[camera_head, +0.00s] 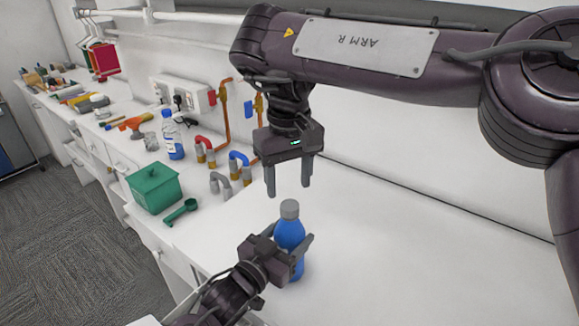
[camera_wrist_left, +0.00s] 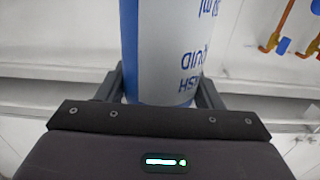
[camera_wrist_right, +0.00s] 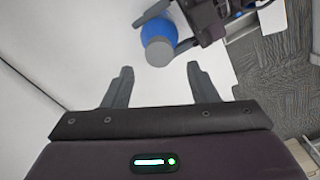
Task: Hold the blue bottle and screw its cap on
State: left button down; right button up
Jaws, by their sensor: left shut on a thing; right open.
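The blue bottle (camera_head: 291,236) stands on the white counter, upright, with a grey cap (camera_head: 289,208) on its top. Whether the cap is loose or tight cannot be told. My left gripper (camera_head: 291,250) is shut around the bottle's body; the left wrist view shows the bottle's white and blue label (camera_wrist_left: 165,50) between the fingers. My right gripper (camera_head: 289,192) is open and empty, pointing down just above the cap in the head view. In the right wrist view the grey cap (camera_wrist_right: 160,52) and blue bottle (camera_wrist_right: 157,29) lie beyond the open fingertips (camera_wrist_right: 158,70).
A green box (camera_head: 153,188) and a green scoop (camera_head: 181,212) are on the counter to the left. Bent pipes (camera_head: 206,150) and a clear bottle with blue liquid (camera_head: 173,138) stand behind. The counter (camera_head: 400,260) right of the bottle is clear.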

jog(key=n, duration=0.7)
jog(key=shift+r, duration=0.2)
jog(key=n, duration=0.7)
jog(key=shift+r, duration=0.2)
jog(key=n, duration=0.6)
jog(key=shift+r+n, duration=0.2)
jog(key=shift+n, duration=0.1)
jog(key=n, duration=0.6)
jog(key=shift+r+n, duration=0.2)
jog(key=shift+n, duration=0.2)
jog(key=n, duration=0.4)
jog(key=shift+r, duration=0.1)
jog(key=n, duration=0.4)
jog(key=shift+r+n, duration=0.2)
jog(key=shift+n, duration=0.2)
jog(key=n, duration=0.4)
jog(key=shift+r, duration=0.1)
jog(key=n, duration=0.6)
jog(key=shift+s+r, duration=0.1)
jog(key=shift+r, duration=0.1)
